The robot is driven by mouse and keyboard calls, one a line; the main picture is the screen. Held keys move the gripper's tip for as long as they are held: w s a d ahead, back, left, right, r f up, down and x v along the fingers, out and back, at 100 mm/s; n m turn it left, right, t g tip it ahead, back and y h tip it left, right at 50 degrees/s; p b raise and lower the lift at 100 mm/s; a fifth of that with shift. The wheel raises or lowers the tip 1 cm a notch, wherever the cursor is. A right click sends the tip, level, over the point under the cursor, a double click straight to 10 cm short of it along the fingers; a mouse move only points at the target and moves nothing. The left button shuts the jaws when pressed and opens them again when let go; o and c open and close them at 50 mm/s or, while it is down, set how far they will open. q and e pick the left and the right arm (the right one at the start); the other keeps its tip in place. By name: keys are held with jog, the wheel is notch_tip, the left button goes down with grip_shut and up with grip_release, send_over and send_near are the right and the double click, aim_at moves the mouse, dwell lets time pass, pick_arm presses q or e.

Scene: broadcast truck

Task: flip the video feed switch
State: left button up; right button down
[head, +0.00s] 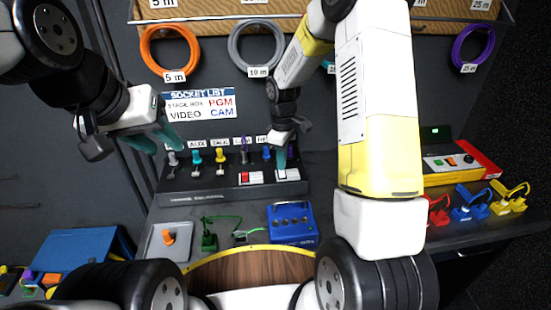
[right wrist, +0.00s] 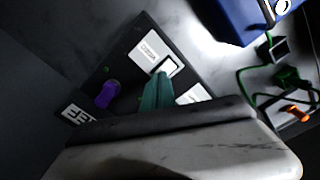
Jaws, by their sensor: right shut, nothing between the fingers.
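A black console (head: 190,185) carries a row of coloured knobs and, at its right end, a white switch plate (head: 287,175). A red-and-white switch (head: 250,178) sits left of it. Their labels are too small to read, so I cannot tell which is the video feed switch. My right gripper (head: 281,165) is shut and empty, pointing down at the right white plate. In the right wrist view its teal fingertips (right wrist: 160,78) lie over a white switch plate (right wrist: 150,50); I cannot tell whether they touch. My left gripper (head: 158,140) is open and empty, left above the console.
A blue box (head: 291,222), a grey tray (head: 165,242) and a green connector with cable (head: 209,238) lie in front of the console. A purple knob (right wrist: 107,94) stands close to my right fingers. Coiled cables hang on the wall. Coloured connectors (head: 470,205) lie at right.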

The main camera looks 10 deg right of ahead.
jog(key=shift+f, duration=0.35)
jog(key=shift+r, duration=3.55)
jog(key=s+d+r+m+t, duration=0.25)
jog(key=s+r+m, duration=0.25)
jog(key=s+r, duration=0.6)
jog(key=s+r+m+t+y, duration=0.2)
jog(key=s+r+m, duration=0.4)
jog(key=s, duration=0.7)
notch_tip(320, 180, up, 2)
jog(key=shift+r+t, duration=0.2)
jog(key=shift+t, duration=0.65)
